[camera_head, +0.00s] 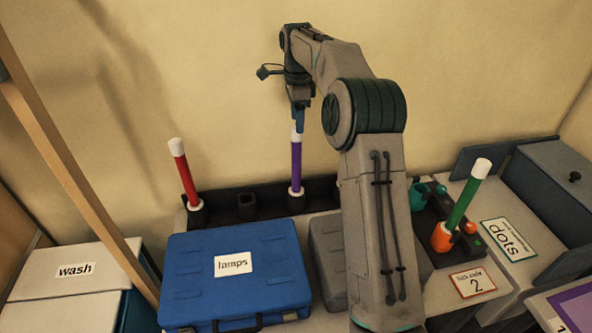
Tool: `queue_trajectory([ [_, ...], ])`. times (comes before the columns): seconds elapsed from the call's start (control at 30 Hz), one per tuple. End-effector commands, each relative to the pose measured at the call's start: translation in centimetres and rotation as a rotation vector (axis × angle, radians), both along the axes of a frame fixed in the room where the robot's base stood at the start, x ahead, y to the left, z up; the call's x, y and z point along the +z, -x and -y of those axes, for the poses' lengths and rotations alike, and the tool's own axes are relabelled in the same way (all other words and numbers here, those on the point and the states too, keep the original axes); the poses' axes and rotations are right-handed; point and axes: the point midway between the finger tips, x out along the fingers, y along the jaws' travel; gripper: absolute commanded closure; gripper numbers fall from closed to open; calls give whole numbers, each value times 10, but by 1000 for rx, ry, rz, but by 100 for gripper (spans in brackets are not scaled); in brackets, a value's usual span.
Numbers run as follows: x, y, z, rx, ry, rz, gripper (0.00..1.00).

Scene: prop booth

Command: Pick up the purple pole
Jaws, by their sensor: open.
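The purple pole (296,166) stands upright in a holder in the dark rack along the back wall. It has a white top and a pale collar at its base. My gripper (299,125) is right above the pole, pointing down, with its fingertips at or just over the white top. The gripper is open; from this angle I cannot tell whether the fingers are around the top or touch it.
A red pole (184,172) stands tilted at the rack's left, beside an empty socket (247,203). A blue "lamps" case (190,275) lies in front. A green pole (467,200) leans in an orange holder at right. My arm hides part of the rack (271,202).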

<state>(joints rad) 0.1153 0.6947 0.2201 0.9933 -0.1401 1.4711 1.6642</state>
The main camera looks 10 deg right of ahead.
Motion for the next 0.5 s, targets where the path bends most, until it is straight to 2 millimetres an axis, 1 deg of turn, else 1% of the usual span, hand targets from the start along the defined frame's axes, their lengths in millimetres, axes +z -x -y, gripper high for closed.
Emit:
queue_trajectory([
  [0.03,-6,1,0,-1,0,-2,42],
  [0.1,-12,0,0,-1,0,0,42],
  [0.27,-20,1,0,0,1,-1,42],
  [0.37,-32,2,-1,2,0,-3,42],
  [0.5,-53,2,-2,0,0,-3,42],
])
